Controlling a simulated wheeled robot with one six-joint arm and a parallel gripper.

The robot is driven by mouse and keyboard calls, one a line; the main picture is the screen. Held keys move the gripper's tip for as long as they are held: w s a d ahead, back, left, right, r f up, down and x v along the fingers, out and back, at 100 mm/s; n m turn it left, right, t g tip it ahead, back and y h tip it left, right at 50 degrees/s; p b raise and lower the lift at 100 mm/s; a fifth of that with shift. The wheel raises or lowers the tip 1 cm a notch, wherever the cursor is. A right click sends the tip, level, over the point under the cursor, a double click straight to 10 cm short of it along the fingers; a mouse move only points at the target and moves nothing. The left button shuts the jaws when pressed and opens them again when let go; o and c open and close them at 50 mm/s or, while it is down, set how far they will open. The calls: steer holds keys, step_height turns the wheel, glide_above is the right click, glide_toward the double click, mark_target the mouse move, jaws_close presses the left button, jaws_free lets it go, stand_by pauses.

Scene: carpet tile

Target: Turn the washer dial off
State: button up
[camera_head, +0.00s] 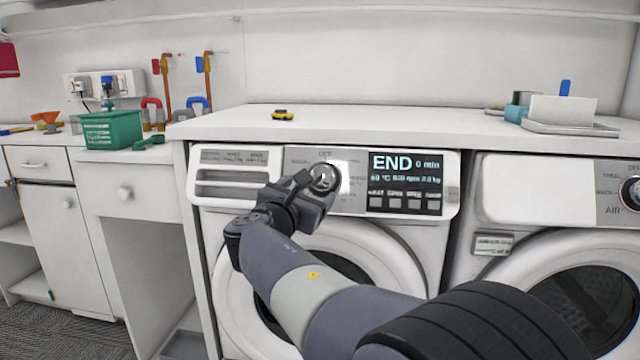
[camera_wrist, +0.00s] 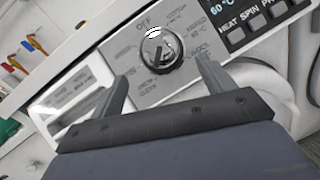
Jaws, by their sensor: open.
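The washer dial (camera_head: 325,177) is a round chrome knob on the washer's silver control panel, with OFF printed above it. It also shows in the wrist view (camera_wrist: 160,50), where its dark pointer mark points down, away from OFF. The washer's display (camera_head: 405,182) reads END, 0 min. My gripper (camera_head: 303,178) is just left of and in front of the dial. In the wrist view my gripper (camera_wrist: 162,80) is open, its two fingers spread on either side below the dial. Nothing is between them. I cannot tell whether a finger touches the dial.
A second machine (camera_head: 565,230) with its own dial (camera_head: 631,192) stands at the right. A white countertop (camera_head: 400,128) runs above both and bears a small yellow toy car (camera_head: 283,114) and a white tray (camera_head: 570,128). A green basket (camera_head: 112,129) sits on the left counter.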

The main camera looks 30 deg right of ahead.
mark_target(320, 180)
steer(key=b+x, duration=0.1)
steer(key=x, duration=0.6)
steer(key=shift+w+d+f, duration=0.1)
steer(key=shift+w+d, duration=0.15)
steer(key=shift+c, duration=0.3)
steer(key=c, duration=0.9)
